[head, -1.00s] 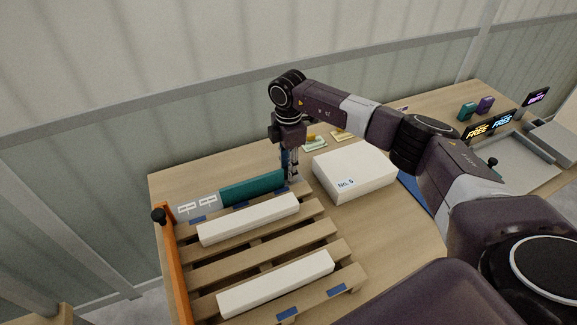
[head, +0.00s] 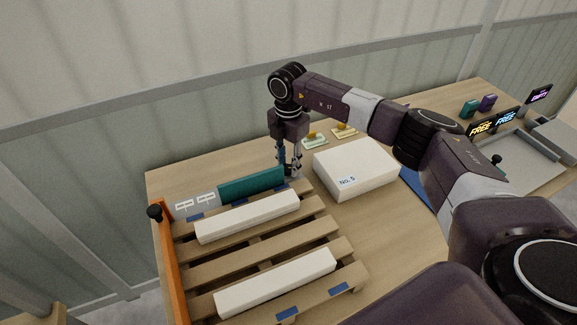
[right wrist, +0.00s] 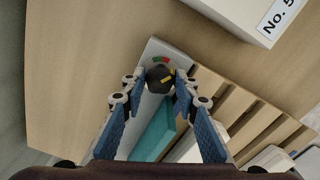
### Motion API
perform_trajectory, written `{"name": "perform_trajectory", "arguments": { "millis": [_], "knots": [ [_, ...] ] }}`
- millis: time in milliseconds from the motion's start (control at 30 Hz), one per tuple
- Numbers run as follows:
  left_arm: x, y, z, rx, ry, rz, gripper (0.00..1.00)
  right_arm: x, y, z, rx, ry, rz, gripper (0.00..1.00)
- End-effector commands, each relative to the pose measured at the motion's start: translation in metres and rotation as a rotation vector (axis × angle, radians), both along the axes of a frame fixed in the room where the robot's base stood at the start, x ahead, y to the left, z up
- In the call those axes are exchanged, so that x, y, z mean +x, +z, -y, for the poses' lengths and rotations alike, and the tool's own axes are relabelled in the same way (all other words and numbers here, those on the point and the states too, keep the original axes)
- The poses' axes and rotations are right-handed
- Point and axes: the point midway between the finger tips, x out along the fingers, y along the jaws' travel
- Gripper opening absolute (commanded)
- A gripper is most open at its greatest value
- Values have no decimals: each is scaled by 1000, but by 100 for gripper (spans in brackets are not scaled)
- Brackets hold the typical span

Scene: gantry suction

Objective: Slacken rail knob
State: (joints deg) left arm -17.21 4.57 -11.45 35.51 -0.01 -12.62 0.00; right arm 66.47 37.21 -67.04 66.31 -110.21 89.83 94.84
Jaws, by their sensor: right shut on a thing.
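The rail knob (right wrist: 160,79) is a dark round knob with a yellow mark, on a grey end plate (right wrist: 153,54) that bears a red and a green mark. It sits at the end of the rail with the teal block (head: 252,185). My right gripper (head: 291,172) points down at the right end of that rail. In the right wrist view its fingertips (right wrist: 160,83) are on both sides of the knob, shut on it. In the head view the fingers largely hide the knob. My left gripper is not in view.
A slatted wooden pallet (head: 265,249) with two white bars lies in front of the rail. A white box (head: 355,168) marked No. 5 stands close to the right. An orange bar (head: 171,262) with another black knob (head: 155,212) stands at the left.

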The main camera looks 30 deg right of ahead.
Motion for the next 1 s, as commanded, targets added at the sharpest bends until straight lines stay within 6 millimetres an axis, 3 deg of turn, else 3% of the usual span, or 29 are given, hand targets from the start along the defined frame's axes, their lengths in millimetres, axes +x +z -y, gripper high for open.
{"name": "perform_trajectory", "arguments": {
  "millis": [400, 967, 1000],
  "knots": [
    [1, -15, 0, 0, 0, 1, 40, 1, 0, 0, 0, 215, 3, 4],
    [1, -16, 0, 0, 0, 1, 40, 2, 2, 0, 1, 252, 4, 4],
    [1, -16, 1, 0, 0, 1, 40, 2, 2, 0, 1, 252, 4, 30]
  ]
}}
